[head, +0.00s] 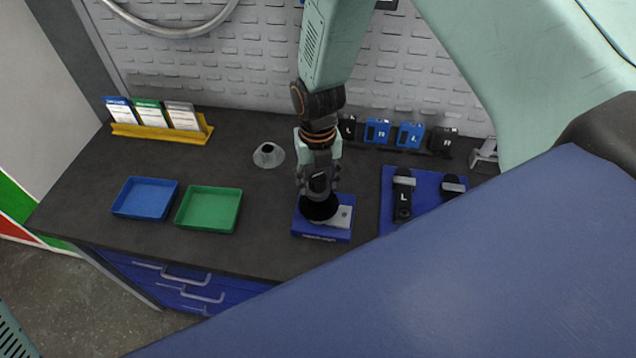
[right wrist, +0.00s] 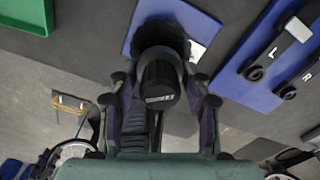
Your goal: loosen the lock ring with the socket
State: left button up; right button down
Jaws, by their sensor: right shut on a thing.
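My right gripper (head: 318,186) points down over a blue fixture (head: 322,235) with a pale metal plate near the middle of the bench. It is shut on a dark cylindrical tool, the socket (right wrist: 160,78), whose body shows between the fingers in the right wrist view. Below the fingers a black round part (head: 318,208) covers the left of the fixture; I cannot tell whether it is the socket's wide end or a part on the fixture. The lock ring is hidden beneath it, and I cannot see whether socket and ring are engaged. My left gripper is not in view.
A blue tray (head: 145,197) and a green tray (head: 209,208) lie left. A grey cone-shaped piece (head: 268,155) stands behind. A blue board (head: 392,208) with dark levers lies right. Blue and black blocks (head: 377,131) line the wall. A yellow card rack (head: 160,132) stands back left.

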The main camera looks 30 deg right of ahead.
jog(key=shift+r, duration=0.95)
jog(key=m, duration=0.4)
jog(key=shift+d+m, duration=0.1)
jog(key=shift+m, duration=1.8)
jog(key=shift+f+b, duration=0.75)
jog(key=shift+f, duration=0.5)
jog(key=shift+s, duration=0.1)
dwell(0.3)
